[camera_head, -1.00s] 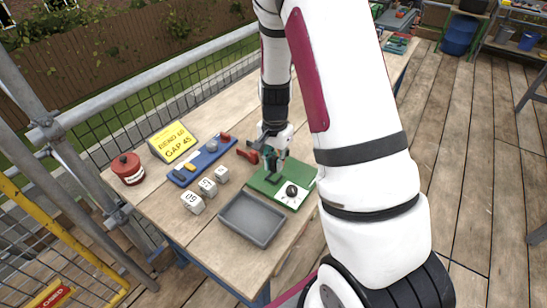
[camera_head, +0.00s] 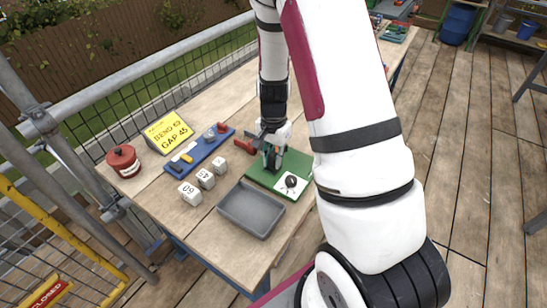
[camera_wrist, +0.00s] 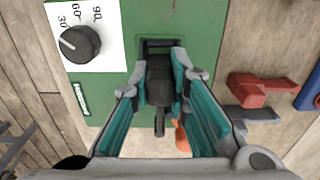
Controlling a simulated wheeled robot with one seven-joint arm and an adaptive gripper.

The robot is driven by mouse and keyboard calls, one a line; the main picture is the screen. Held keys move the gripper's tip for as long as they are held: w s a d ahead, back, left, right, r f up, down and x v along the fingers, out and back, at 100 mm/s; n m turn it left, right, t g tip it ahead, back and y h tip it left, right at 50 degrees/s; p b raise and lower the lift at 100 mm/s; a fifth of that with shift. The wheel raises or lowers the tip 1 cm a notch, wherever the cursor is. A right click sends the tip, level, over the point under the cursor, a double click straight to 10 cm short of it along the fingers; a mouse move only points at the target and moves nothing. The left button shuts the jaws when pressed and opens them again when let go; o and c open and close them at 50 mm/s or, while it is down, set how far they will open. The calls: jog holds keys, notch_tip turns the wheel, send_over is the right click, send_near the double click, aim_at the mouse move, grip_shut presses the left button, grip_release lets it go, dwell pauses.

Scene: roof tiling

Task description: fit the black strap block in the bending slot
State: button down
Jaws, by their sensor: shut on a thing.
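My gripper (camera_wrist: 162,85) has its teal fingers shut on the black strap block (camera_wrist: 160,80), which shows between the fingertips in the wrist view. The block's far end is close to the dark bending slot (camera_wrist: 160,45) in the green board (camera_wrist: 195,25). I cannot tell whether the block is inside the slot or just at its edge. In the head view my gripper (camera_head: 270,158) is low over the green board (camera_head: 258,177), and the fingers hide most of the block and slot.
A black dial (camera_wrist: 80,43) on a white scale sits on the board. Red-handled tools (camera_wrist: 262,88) lie beside it. A grey tray (camera_head: 252,228), white number blocks (camera_head: 190,194), a blue tool holder (camera_head: 172,170), a yellow sign (camera_head: 168,132) and a red tin (camera_head: 123,160) stand on the bench.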

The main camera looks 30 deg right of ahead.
jog(key=shift+s+a+f+b, duration=0.1)
jog(key=shift+s+f+b, duration=0.1)
jog(key=shift+f, duration=0.2)
jog(key=shift+s+f+b, duration=0.1)
jog(key=shift+f+b, duration=0.05)
jog(key=shift+f, duration=0.25)
dwell(1.4)
jog(key=c, duration=1.5)
grip_release()
jog(key=shift+o, duration=0.2)
jog(key=shift+w+f, duration=0.1)
jog(key=shift+w, duration=0.05)
jog(key=shift+r, duration=0.2)
jog(key=shift+w+r+p, duration=0.15)
jog(key=shift+r+p, duration=1.75)
jog(key=shift+r, duration=1.65)
